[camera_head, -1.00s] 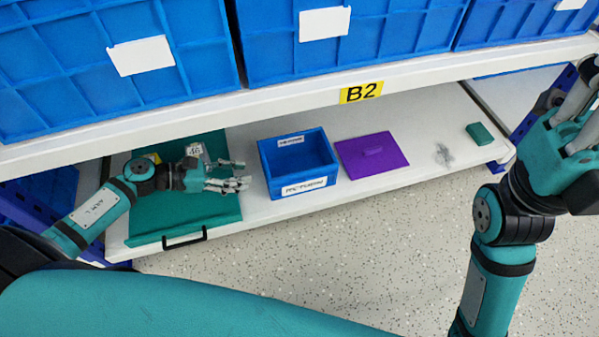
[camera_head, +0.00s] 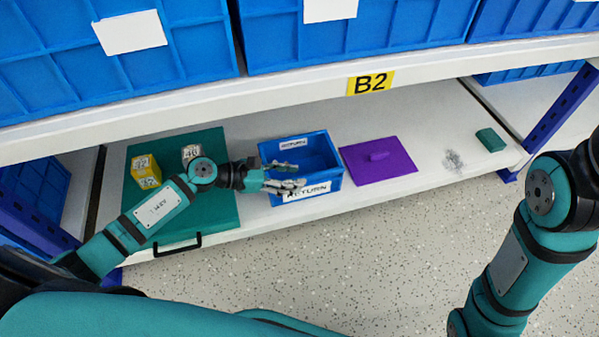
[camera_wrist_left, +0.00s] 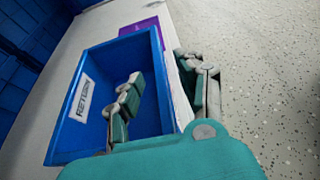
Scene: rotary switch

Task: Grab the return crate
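The return crate (camera_head: 332,181) is a small open blue box with white RETURN labels, standing on the B2 shelf; it also shows in the left wrist view (camera_wrist_left: 98,55), and its visible inside looks empty. My left gripper (camera_head: 293,176) reaches it from the left, at its front wall. In the left wrist view, the left gripper (camera_wrist_left: 168,82) has one finger over the inside of the crate and the other outside the front wall. The fingers are apart, with the wall's rim between them. Whether they touch the wall cannot be told. My right gripper is out of view.
A teal board (camera_head: 222,211) with a black handle lies left of the crate, bearing yellow and pale numbered blocks. A purple plate (camera_head: 367,170) lies close right of the crate. A green block (camera_head: 490,140) sits farther right. Large blue bins stand on the shelf above.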

